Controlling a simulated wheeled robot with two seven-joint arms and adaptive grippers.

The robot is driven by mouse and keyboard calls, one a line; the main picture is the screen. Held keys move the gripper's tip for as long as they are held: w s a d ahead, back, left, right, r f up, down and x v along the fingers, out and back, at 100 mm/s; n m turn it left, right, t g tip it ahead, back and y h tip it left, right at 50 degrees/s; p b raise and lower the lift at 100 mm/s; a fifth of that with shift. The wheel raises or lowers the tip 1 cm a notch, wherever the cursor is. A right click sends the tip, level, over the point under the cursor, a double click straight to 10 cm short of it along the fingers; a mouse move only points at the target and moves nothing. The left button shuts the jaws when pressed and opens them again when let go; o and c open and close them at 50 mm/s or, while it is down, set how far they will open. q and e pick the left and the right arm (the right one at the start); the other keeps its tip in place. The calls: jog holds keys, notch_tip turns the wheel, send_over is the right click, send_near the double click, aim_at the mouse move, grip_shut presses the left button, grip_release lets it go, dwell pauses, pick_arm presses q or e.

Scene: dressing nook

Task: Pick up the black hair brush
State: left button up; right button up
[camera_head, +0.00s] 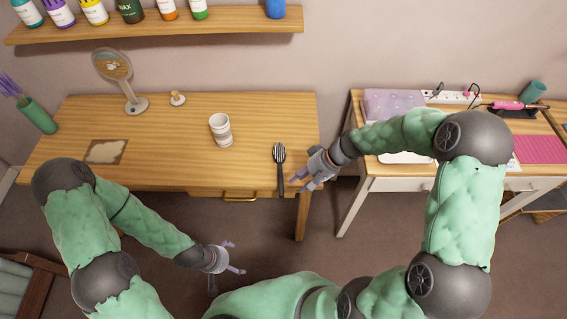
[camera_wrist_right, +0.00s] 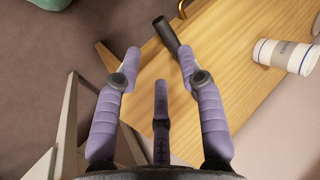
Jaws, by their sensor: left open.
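The black hair brush (camera_head: 280,172) lies near the right end of the wooden table, its head toward the wall and its handle at the front edge. In the right wrist view its dark handle (camera_wrist_right: 166,35) shows beyond the fingertips, and the rest is hidden behind a finger. My right gripper (camera_head: 298,181) is just right of the brush handle. Its purple fingers (camera_wrist_right: 160,58) are spread, with nothing between them. My left gripper (camera_head: 236,257) is open and empty, in front of the table and away from the brush.
A white cup (camera_head: 221,130) stands left of the brush; it also shows in the right wrist view (camera_wrist_right: 286,56). A mirror (camera_head: 133,102) and a small wooden-knobbed item (camera_head: 177,98) stand farther left. A second desk (camera_head: 385,182) is at right, beyond a gap.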

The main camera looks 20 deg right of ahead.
jog(key=b+x, duration=0.3)
jog(key=x, duration=0.6)
jog(key=shift+f, duration=0.1)
grip_shut()
